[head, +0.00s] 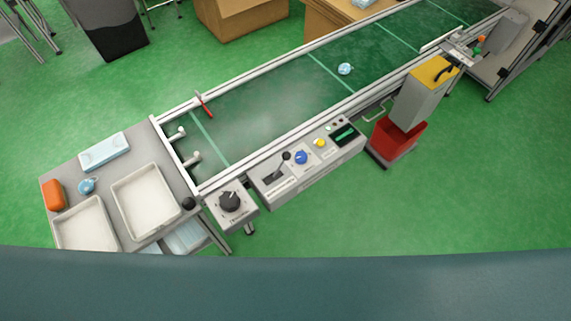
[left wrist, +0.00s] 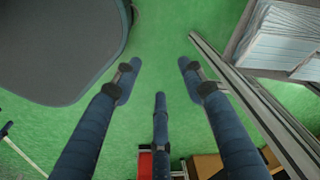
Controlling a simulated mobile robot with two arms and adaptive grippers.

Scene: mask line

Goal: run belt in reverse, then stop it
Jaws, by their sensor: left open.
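The green conveyor belt (head: 265,110) runs diagonally from the lower left to the upper right in the head view. A blue-white object (head: 345,69) lies on it. A grey control panel (head: 310,165) on the near rail carries a black-knobbed lever (head: 286,157), a blue knob (head: 301,157), a yellow button (head: 320,143) and a green display (head: 345,134). A box beside it has a large black dial (head: 230,201). My left gripper (left wrist: 160,75) is open and empty above green floor in the left wrist view. Neither gripper shows in the head view.
A grey table (head: 65,180) at the belt's left end holds two white trays (head: 147,199), a light blue box (head: 104,151) and an orange item (head: 53,195). A yellow-topped grey post (head: 425,90) and red bin (head: 395,140) stand right of the panel. Floor in front is clear.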

